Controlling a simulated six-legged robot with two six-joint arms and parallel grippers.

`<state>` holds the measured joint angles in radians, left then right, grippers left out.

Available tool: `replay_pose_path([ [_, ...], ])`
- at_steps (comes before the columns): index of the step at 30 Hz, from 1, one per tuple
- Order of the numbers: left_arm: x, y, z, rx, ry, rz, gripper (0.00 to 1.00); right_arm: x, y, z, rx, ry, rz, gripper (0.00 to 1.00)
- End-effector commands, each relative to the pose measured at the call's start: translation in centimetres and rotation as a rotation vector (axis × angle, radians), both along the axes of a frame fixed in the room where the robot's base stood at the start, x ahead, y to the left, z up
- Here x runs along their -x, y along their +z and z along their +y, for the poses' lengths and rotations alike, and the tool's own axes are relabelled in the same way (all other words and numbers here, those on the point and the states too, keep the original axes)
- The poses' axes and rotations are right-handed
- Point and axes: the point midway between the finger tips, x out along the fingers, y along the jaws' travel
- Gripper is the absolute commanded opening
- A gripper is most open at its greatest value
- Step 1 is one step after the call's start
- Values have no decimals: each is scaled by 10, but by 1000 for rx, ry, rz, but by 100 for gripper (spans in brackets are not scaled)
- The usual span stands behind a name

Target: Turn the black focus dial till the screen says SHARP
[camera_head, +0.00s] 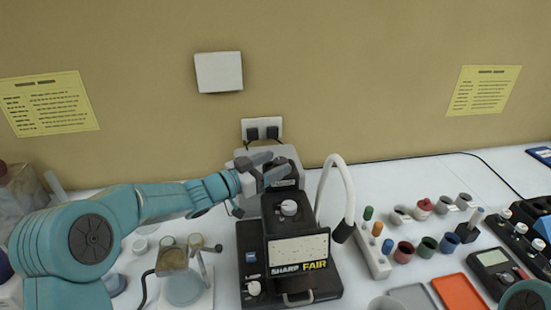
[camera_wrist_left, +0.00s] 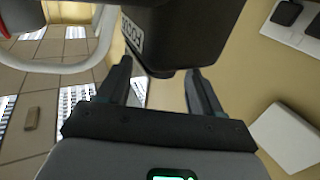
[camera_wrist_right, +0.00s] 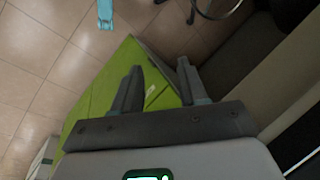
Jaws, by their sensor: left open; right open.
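The dark instrument (camera_head: 262,250) stands on the white bench in the head view. Its pale speckled screen (camera_head: 298,249) has the white word SHARP and the yellow word FAIR along its lower edge. My left gripper (camera_head: 268,168) is open at the instrument's upper back. My right gripper (camera_wrist_right: 158,80) is open and empty, away from the instrument.
A white curved lamp (camera_head: 340,190) arches close to the instrument's right. A holder with coloured-top vials (camera_head: 372,250) and several small cups stand right of it. A hand-cranked device (camera_head: 185,285) stands left, below my left arm. A wall socket (camera_head: 262,130) is behind.

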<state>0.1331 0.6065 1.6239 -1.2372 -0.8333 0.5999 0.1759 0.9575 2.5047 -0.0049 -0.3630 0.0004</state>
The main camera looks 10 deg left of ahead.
Motion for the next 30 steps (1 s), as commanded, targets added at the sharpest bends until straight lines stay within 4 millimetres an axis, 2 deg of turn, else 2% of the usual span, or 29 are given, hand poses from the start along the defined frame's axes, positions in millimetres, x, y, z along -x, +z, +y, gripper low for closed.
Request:
replay_pose_path([
  [4, -8, 0, -8, 0, -2, 0, 66, 0, 4, 0, 0, 0, 0, 43],
  [12, -9, 0, -8, 0, -1, -1, 66, 0, 3, 0, 0, 0, 0, 43],
  [13, -9, 0, -8, 0, -1, -1, 59, 0, 3, 0, 0, 0, 0, 43],
  [15, -9, 0, -8, 0, -1, -1, 36, 0, 3, 0, 0, 0, 0, 43],
  [18, -9, 0, -8, 0, -1, -1, 9, 0, 3, 0, 0, 0, 0, 43],
  [22, -10, 2, -7, 0, -8, -1, 9, 0, 8, 0, 0, 0, 0, 43],
  [27, -12, 7, -6, 0, -83, -4, 9, 0, 33, 0, 0, 0, 0, 43],
  [30, -11, 4, -6, 0, -120, -3, 10, 0, 39, 0, 0, 0, 0, 43],
])
